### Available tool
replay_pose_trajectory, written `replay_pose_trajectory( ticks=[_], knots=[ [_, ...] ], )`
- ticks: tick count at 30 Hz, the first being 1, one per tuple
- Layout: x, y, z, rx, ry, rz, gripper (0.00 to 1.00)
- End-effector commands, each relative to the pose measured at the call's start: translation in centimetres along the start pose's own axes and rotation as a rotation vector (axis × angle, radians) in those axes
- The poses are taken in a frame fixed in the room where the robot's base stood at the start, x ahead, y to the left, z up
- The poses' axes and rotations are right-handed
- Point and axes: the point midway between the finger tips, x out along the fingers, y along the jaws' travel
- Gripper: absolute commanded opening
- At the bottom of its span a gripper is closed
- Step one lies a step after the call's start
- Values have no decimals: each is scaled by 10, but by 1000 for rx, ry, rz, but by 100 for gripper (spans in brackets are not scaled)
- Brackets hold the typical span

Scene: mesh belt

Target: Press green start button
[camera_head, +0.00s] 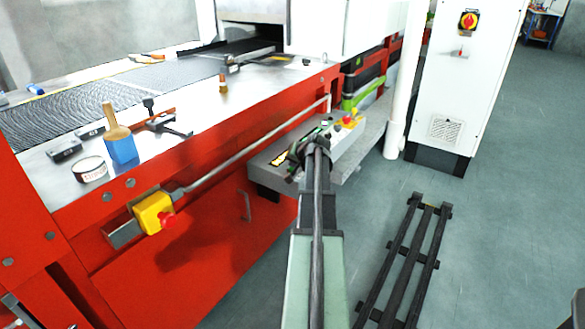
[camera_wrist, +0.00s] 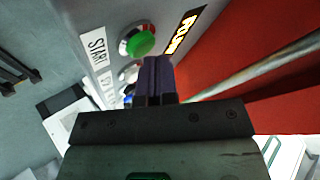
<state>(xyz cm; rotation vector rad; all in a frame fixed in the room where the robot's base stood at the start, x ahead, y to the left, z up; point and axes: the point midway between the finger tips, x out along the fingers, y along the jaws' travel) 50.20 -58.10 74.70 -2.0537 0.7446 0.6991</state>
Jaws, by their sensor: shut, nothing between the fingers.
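The green start button (camera_wrist: 140,42) sits in a metal ring on a grey control panel (camera_wrist: 80,14), beside a white label reading START (camera_wrist: 97,47). My gripper (camera_wrist: 157,62) is shut and empty. In the wrist view its dark fingertips are just below and right of the green button; I cannot tell whether they touch the panel. Other buttons below the green one are partly hidden by the fingers.
A yellow box with a red emergency stop (camera_head: 350,118) stands on the panel's far end. A metal rail (camera_head: 250,150) runs along the red machine frame (camera_head: 215,240). A second yellow stop box (camera_head: 155,213) is at left. A black rack (camera_head: 405,260) lies on the floor.

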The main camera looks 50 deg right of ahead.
Motion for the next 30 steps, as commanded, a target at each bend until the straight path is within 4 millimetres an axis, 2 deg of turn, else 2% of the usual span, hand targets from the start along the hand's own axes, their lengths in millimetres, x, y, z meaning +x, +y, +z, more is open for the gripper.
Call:
replay_pose_trajectory(
  ticks=[4, 16, 30],
  knots=[
    [-8, -6, -6, 0, 0, 0, 0],
    [-10, -7, -8, 0, 0, 0, 0],
    [-43, -31, -32, 0, 0, 0, 0]
  ],
)
